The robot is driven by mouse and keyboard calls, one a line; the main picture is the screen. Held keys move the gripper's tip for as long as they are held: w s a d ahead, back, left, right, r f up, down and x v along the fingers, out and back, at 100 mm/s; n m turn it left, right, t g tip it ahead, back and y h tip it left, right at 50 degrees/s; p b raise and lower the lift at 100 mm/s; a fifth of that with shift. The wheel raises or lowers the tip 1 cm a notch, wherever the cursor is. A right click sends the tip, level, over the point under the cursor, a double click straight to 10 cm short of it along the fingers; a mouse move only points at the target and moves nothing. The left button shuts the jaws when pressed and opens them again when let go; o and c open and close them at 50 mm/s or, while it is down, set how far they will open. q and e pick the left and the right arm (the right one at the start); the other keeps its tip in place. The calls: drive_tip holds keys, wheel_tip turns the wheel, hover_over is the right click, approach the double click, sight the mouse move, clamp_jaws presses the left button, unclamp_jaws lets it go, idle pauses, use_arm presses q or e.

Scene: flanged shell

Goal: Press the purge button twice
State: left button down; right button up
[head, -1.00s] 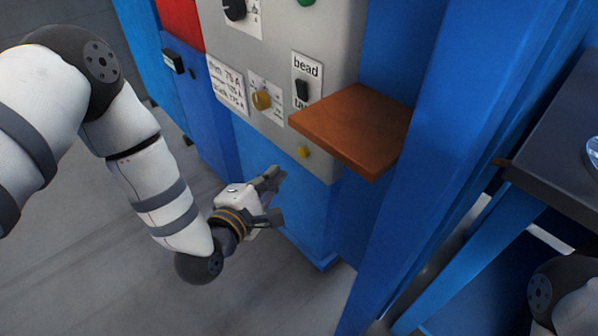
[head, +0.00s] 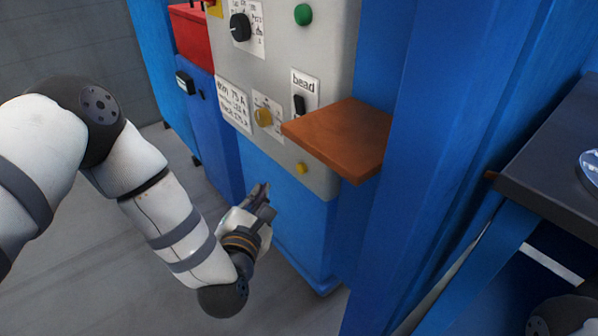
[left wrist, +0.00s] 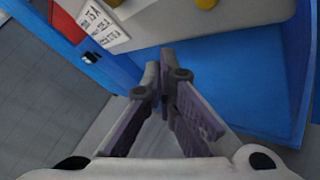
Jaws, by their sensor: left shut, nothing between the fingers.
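The grey control panel (head: 282,62) is on the front of a blue cabinet. A yellow knob or button (head: 263,117) sits on a small label plate whose print I cannot read. A smaller yellow button (head: 302,168) sits near the panel's lower edge, below a brown shelf. No "purge" label is legible. My left gripper (head: 264,192) is shut and empty, below and left of the small yellow button, apart from the panel. In the left wrist view its fingers (left wrist: 163,82) meet, and a yellow part (left wrist: 206,3) shows at the top edge. My right gripper is out of view.
The brown shelf (head: 340,138) juts out from the panel's lower right. A green button (head: 303,14), a black dial (head: 240,27) and a black "bead" switch (head: 299,104) are on the panel. A dark table (head: 550,180) stands at right. The floor at left is clear.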

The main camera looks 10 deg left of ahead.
sight(301, 169)
use_arm(q)
drive_tip(key=w+d+b, duration=0.2)
drive_tip(key=w+d, duration=0.2)
drive_tip(key=w, duration=0.1)
idle(1.5)
drive_tip(key=shift+w+d, duration=0.2)
drive_tip(key=shift+w, duration=0.05)
drive_tip(key=shift+w+d+b, duration=0.3)
drive_tip(key=shift+w, duration=0.1)
idle(0.8)
drive_tip(key=shift+s+a+p, duration=0.55)
drive_tip(key=shift+s+p, duration=0.05)
drive_tip(key=shift+s, duration=0.15)
